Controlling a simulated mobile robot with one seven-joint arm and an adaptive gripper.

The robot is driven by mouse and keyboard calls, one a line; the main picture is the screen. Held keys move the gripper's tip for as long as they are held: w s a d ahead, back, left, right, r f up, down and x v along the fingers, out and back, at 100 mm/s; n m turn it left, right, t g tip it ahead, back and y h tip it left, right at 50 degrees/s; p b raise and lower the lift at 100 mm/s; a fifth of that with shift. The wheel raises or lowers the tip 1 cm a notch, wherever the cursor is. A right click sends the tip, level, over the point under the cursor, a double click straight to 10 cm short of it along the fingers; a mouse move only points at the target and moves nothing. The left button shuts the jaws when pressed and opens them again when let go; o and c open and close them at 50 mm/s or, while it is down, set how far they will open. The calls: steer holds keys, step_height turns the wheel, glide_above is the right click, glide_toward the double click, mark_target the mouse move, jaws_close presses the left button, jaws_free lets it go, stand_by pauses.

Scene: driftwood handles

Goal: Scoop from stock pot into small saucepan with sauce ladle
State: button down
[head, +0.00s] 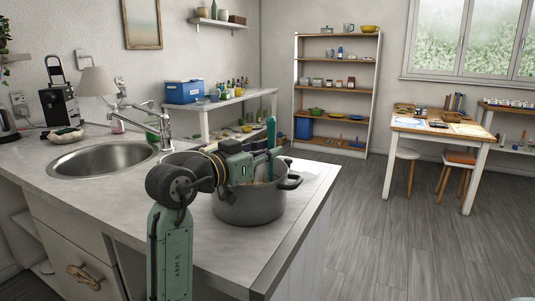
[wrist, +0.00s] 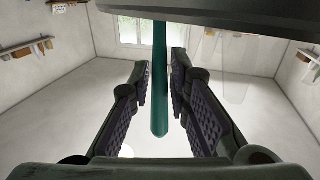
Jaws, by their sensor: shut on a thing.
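A large grey stock pot (head: 250,208) with dark side handles stands on the counter near its right edge. My gripper (head: 272,160) is over the pot's opening and shut on the teal handle of the sauce ladle (head: 271,132), which stands roughly upright. In the wrist view the ladle handle (wrist: 160,85) runs between the two finger pads of my gripper (wrist: 160,88). The ladle's bowl is hidden by the pot and my arm. A grey rim (head: 180,158) shows behind my arm; I cannot tell whether it is the small saucepan. The pot's contents are mostly hidden.
The counter (head: 110,205) has bare room left of my arm. A sink (head: 102,158) with a tall faucet (head: 152,120) lies further left. A pale flat board or cloth (head: 312,170) lies right of the pot. Shelves and a table stand far behind.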

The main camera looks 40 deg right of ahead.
step_height(320, 180, up, 11)
steer(key=p, duration=0.6)
steer(key=shift+r, duration=0.15)
stand_by(0.5)
steer(key=shift+r, duration=0.1)
step_height(320, 180, up, 6)
steer(key=shift+f, duration=0.1)
stand_by(0.7)
steer(key=shift+w+a, duration=0.1)
stand_by(0.6)
